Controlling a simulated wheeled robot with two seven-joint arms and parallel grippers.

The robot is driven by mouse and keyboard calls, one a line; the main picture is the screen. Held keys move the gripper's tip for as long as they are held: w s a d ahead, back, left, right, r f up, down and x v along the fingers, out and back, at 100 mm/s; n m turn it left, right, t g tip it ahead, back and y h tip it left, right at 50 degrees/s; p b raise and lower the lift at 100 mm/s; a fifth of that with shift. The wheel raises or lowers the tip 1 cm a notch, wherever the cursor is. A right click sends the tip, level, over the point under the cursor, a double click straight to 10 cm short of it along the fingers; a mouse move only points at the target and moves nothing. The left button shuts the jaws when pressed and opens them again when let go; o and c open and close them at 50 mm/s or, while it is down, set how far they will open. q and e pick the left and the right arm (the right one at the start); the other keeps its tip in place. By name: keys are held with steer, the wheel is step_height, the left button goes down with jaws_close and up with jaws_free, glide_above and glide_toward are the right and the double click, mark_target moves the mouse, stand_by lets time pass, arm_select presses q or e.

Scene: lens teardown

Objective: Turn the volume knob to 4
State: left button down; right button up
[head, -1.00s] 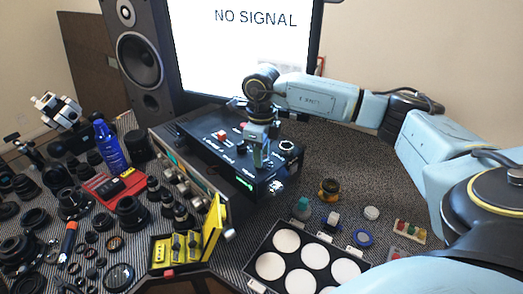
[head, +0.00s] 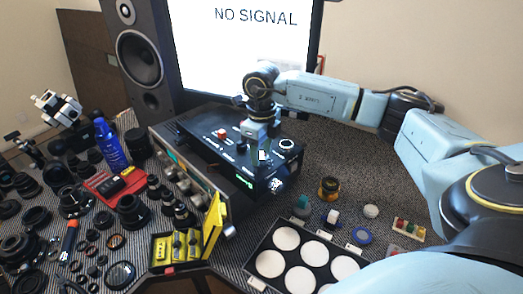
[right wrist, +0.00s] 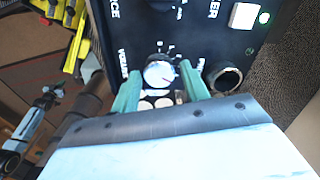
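The volume knob (right wrist: 158,74) is a small round silver-white knob on a black control box (head: 222,150), with tick marks around it. In the right wrist view it sits between the two green fingertips of my right gripper (right wrist: 159,78). The fingers are apart, with a gap showing on each side of the knob. The scale numbers are too small to read. My left gripper is not in view.
The box also carries a red button (head: 222,134), a white square button (right wrist: 243,16) and a round socket (right wrist: 226,78). A monitor (head: 240,50) and speaker (head: 138,55) stand behind. A tray with white discs (head: 270,264) lies in front, lenses at left.

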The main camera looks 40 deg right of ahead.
mark_target(262, 155)
steer(key=shift+o, duration=0.9)
step_height(262, 155, up, 13)
steer(key=shift+r, duration=0.15)
steer(key=shift+s, duration=0.1)
